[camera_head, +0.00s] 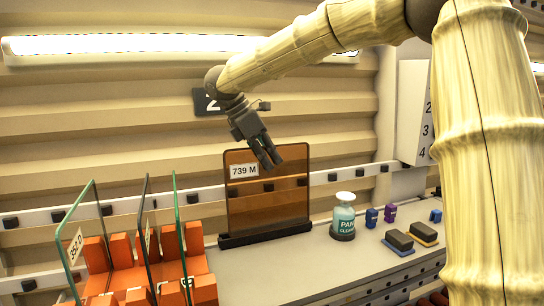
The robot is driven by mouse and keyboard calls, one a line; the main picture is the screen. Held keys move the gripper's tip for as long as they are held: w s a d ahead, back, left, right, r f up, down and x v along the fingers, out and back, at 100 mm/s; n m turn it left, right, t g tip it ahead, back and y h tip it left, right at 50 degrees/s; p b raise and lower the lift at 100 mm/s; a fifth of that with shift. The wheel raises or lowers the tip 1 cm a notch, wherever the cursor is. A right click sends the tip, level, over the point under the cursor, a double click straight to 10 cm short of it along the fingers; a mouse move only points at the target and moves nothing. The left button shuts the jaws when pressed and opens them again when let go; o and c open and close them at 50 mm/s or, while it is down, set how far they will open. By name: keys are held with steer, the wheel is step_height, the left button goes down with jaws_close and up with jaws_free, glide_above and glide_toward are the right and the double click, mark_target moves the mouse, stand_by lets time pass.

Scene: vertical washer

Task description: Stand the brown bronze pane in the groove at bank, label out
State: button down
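The brown bronze pane (290,195) stands nearly upright at the back of the bench, close to the wall. Its lower edge meets a long dark grooved base (266,234); how deep it sits is hard to see. Its white label (243,171), reading "739 M", faces the camera at the upper left of the pane. My gripper (269,160) points down and overlaps the pane's top edge in the picture, right of the label. The gap between its fingers is too small to tell whether it grips the pane, and touching is unclear.
An orange slotted rack (205,264) at front left holds several upright glass panes, one labelled (75,246). A cleaner bottle (344,214), small blue and purple blocks (390,212) and dark sponge-like pads (399,241) are right of the base. The front middle of the bench is clear.

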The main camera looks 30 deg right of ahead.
steer(key=shift+w+d+f+p, duration=0.1)
steer(key=shift+w+d+f, duration=0.1)
steer(key=shift+w, duration=0.55)
steer(key=shift+w+d+f+p, duration=0.15)
steer(key=shift+w+f, duration=0.05)
steer(key=shift+w, duration=0.5)
steer(key=shift+w+d+f+p, duration=0.1)
steer(key=shift+w+d+f, duration=0.1)
steer(key=shift+w, duration=0.55)
steer(key=shift+s, duration=0.2)
steer(key=shift+s+f+b, duration=0.15)
steer(key=shift+f+b, duration=1.2)
steer(key=shift+f, duration=0.1)
stand_by(2.9)
steer(key=shift+w, duration=0.3)
stand_by(0.9)
